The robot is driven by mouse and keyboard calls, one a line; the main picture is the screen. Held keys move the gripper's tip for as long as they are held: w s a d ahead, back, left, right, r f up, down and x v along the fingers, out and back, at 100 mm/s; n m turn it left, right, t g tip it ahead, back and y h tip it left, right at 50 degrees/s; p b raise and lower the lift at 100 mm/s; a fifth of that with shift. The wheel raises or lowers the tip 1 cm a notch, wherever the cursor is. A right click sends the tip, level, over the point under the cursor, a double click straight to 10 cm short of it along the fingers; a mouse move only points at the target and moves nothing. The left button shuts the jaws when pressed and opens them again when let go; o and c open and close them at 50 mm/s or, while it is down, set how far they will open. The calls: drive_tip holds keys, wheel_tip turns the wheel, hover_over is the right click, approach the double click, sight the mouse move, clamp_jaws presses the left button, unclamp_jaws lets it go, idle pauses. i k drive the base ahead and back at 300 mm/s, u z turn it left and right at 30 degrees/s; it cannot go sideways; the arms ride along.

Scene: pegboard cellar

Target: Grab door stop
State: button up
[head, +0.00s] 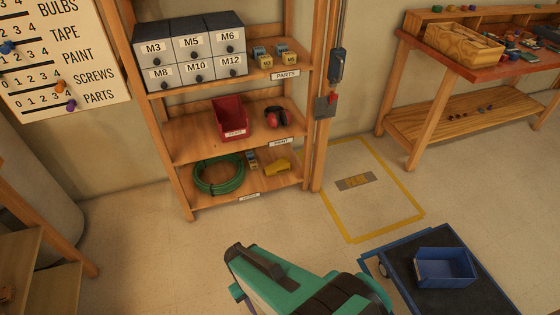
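A yellow wedge-shaped piece that looks like the door stop (281,166) lies on the bottom shelf of the wooden rack, toward its right side. A small item with a yellow part (252,162) sits just left of it, and a coiled green hose (219,175) lies further left on the same shelf. My teal arm shows at the bottom centre, in front of and below the rack. No gripper fingers can be made out, and nothing held is visible.
Above are a red bin (230,118), red earmuffs (278,117) and labelled drawers (195,50). A blue cart (398,282) with a blue bin (445,267) stands at lower right. A workbench (470,60) is at upper right. Floor before the rack is clear.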

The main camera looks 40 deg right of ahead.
sight(282, 166)
drive_tip(key=u, duration=0.05)
drive_tip(key=i, duration=1.1)
drive_tip(key=u, duration=0.45)
